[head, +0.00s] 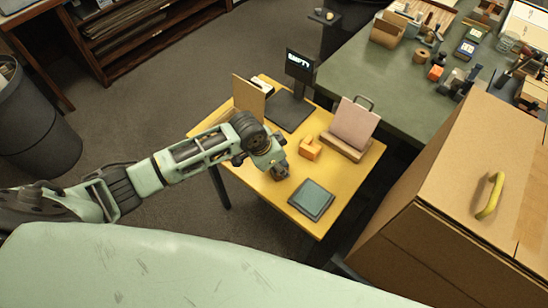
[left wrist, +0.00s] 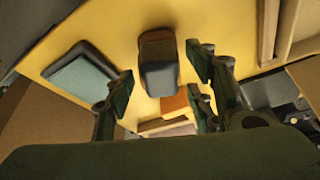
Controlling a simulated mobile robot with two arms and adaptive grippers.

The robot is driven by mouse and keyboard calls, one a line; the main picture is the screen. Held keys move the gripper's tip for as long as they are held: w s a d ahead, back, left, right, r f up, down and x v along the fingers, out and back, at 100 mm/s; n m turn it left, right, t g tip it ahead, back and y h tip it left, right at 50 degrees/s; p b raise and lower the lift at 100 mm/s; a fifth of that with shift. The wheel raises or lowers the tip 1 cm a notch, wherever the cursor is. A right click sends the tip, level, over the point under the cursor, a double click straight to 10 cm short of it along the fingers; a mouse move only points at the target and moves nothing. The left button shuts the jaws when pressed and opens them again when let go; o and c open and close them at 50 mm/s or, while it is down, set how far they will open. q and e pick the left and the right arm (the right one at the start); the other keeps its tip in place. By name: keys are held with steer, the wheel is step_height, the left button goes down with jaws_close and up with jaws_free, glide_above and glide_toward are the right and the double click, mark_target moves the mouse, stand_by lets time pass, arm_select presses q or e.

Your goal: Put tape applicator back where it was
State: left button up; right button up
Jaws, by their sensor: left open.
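My left gripper (head: 278,168) is over the yellow table, near its front middle. In the left wrist view my left gripper (left wrist: 160,82) is open, with its fingers spread on both sides of a dark grey rounded object with a brown end (left wrist: 158,62). This object may be the tape applicator; I cannot tell for sure. It is not gripped, and in the head view the gripper hides it. An orange block-like item (head: 310,149) stands on the table just beyond the gripper; its orange surface also shows in the left wrist view (left wrist: 176,103). My right gripper is not in view.
A teal-topped dark pad (head: 312,199) lies at the table's front right. A wooden holder with a pinkish board (head: 353,128), a dark sign stand (head: 300,68) and an upright tan board (head: 248,98) stand behind. A large cardboard box (head: 450,190) is at right.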

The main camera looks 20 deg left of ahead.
arm_select(q)
steer(key=v, duration=1.1)
steer(key=shift+r, duration=0.35)
steer(key=shift+s+a, duration=0.15)
